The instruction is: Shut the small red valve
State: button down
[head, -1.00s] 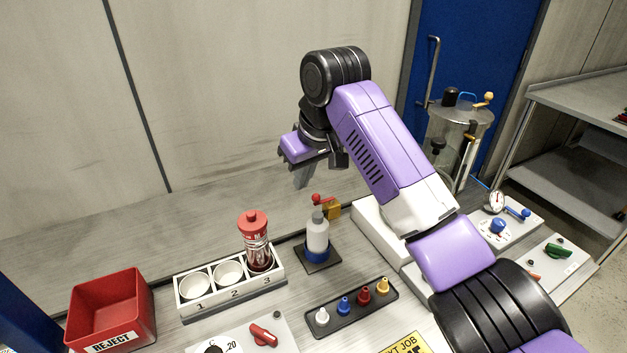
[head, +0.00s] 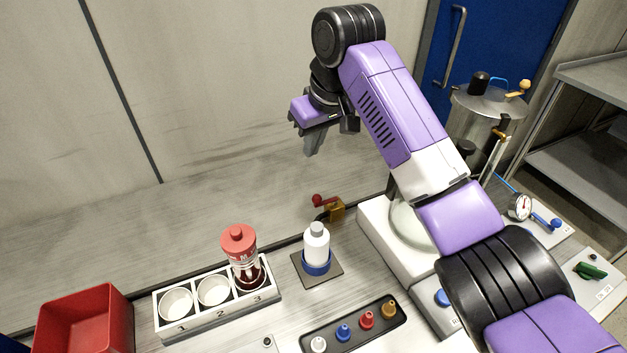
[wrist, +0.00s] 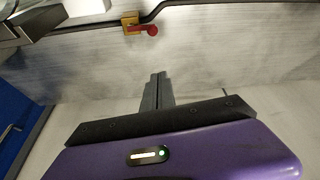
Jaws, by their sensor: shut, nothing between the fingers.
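The small red valve (head: 318,200) is a red lever on a brass body (head: 336,210), set in a dark line along the back of the bench, behind the white bottle. In the wrist view its red handle (wrist: 147,30) shows near the top, pointing right from the brass body. My gripper (head: 312,150) hangs above and behind the valve in the head view, clear of it. Its fingers (wrist: 158,78) are together with nothing between them.
A white bottle (head: 316,246) in a blue ring stands in front of the valve. A rack (head: 170,328) with a red-capped bottle (head: 240,250) is at left, beside a red bin (head: 85,318). A white-based unit (head: 375,225) stands right of the valve. The back bench strip is bare.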

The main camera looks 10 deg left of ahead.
jog(key=shift+f, duration=0.15)
notch_tip(320, 180, down, 11)
jog(key=p, duration=0.2)
jog(key=shift+r, duration=0.2)
dwell(0.5)
jog(key=shift+s, duration=0.1)
